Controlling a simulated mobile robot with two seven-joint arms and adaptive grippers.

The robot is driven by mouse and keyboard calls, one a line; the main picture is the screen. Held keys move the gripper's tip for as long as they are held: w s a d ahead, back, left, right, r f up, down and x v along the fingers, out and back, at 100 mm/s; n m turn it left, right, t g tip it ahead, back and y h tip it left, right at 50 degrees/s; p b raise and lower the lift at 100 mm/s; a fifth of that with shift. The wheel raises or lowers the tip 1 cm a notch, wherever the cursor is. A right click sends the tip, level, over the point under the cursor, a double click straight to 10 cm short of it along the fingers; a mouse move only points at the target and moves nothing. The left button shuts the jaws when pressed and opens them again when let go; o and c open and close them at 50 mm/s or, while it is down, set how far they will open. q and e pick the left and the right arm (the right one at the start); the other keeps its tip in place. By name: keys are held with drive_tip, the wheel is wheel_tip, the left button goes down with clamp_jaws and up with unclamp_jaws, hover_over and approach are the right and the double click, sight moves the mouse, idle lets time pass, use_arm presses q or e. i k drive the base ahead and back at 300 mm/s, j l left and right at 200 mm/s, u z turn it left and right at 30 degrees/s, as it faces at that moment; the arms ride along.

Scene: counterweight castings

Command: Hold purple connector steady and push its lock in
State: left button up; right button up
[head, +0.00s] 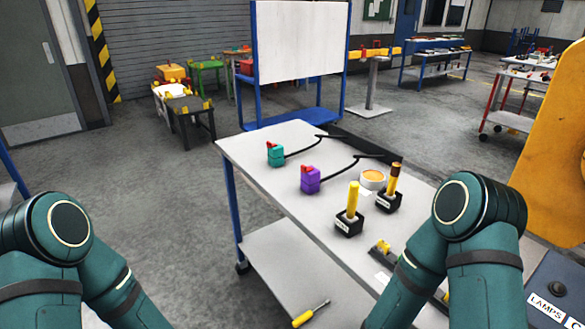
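The purple connector (311,180) stands on the white-topped table (262,150), left of the table's middle. A small red piece, which looks like its lock (307,168), sits at its top; I cannot tell how far in it is. A black cable runs from the connector to the back right. A teal connector (275,155) with a red piece on top stands farther back to the left, apart from it. My two green arms come in at the lower left and lower right. Neither gripper shows, and nothing visible touches the purple connector.
A yellow-handled tool (353,201) and a brown-and-yellow one (394,180) stand upright in black holders right of the connector. A round container with orange contents (372,179) is behind them. A yellow-handled screwdriver (309,314) lies on the lower shelf. The tabletop's near-left part is clear.

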sight(305, 169)
drive_tip(key=i+j+z, duration=0.1)
drive_tip(key=i+j, duration=1.6)
drive_tip(key=z, duration=0.45)
drive_tip(key=j+z, duration=0.1)
drive_tip(key=z, duration=0.4)
drive_tip(key=j+z, duration=0.1)
drive_tip(key=z, duration=0.35)
drive_tip(key=j+z, duration=0.1)
drive_tip(key=z, duration=0.4)
drive_tip(key=i, duration=0.05)
